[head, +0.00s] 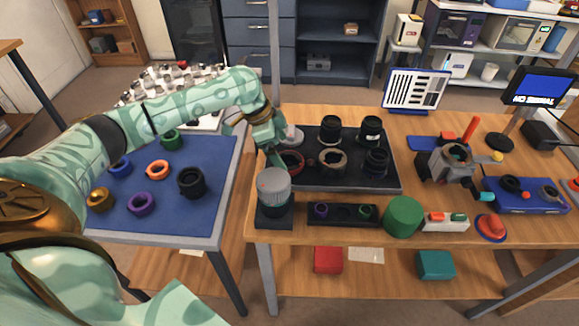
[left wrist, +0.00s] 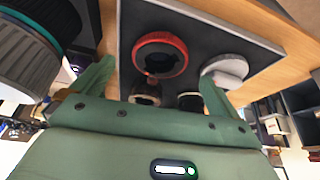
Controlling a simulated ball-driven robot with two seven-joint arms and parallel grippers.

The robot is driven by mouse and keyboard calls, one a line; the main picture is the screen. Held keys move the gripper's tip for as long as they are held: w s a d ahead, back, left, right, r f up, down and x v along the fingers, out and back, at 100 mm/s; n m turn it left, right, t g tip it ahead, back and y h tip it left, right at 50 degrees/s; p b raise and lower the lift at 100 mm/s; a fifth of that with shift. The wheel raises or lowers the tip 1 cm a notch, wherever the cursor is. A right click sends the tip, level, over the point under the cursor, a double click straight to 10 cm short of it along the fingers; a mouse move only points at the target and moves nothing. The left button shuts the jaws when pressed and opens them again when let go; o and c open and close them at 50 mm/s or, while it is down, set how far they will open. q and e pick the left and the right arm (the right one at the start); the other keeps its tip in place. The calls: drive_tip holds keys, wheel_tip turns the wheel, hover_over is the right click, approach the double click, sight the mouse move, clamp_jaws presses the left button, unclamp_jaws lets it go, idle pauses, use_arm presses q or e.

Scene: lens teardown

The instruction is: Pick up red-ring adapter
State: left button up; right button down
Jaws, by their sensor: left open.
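The red-ring adapter (head: 291,169), a dark ring with a red rim, lies on the left part of the black tray (head: 345,184). In the left wrist view the adapter (left wrist: 178,43) shows its red rim and dark centre, beyond the fingertips. My left gripper (head: 279,150) is open above the tray's left edge, close to the adapter, and partly covers it in the head view. In the left wrist view its two green fingers (left wrist: 155,88) are spread apart, with nothing clearly held between them. My right gripper is not in view.
A grey-topped cylinder (head: 274,184) stands close in front of the adapter. A white round part (head: 293,136) lies behind it. Several black lens parts share the tray. A blue mat (head: 215,165) with coloured rings is at the left. A green cylinder (head: 403,217) stands in front.

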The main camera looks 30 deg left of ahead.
sight(290, 163)
use_arm(q)
drive_tip(key=b+x, duration=0.2)
drive_tip(key=x, duration=0.2)
drive_tip(key=shift+f, duration=0.3)
drive_tip(key=shift+r, duration=0.15)
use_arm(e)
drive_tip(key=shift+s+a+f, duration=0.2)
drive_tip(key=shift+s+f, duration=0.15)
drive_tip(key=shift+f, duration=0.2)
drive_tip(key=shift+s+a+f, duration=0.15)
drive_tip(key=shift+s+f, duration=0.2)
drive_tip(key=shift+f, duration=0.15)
use_arm(q)
drive_tip(key=c, duration=1.1)
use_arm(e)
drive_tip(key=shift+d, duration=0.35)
use_arm(q)
drive_tip(key=shift+r, duration=0.1)
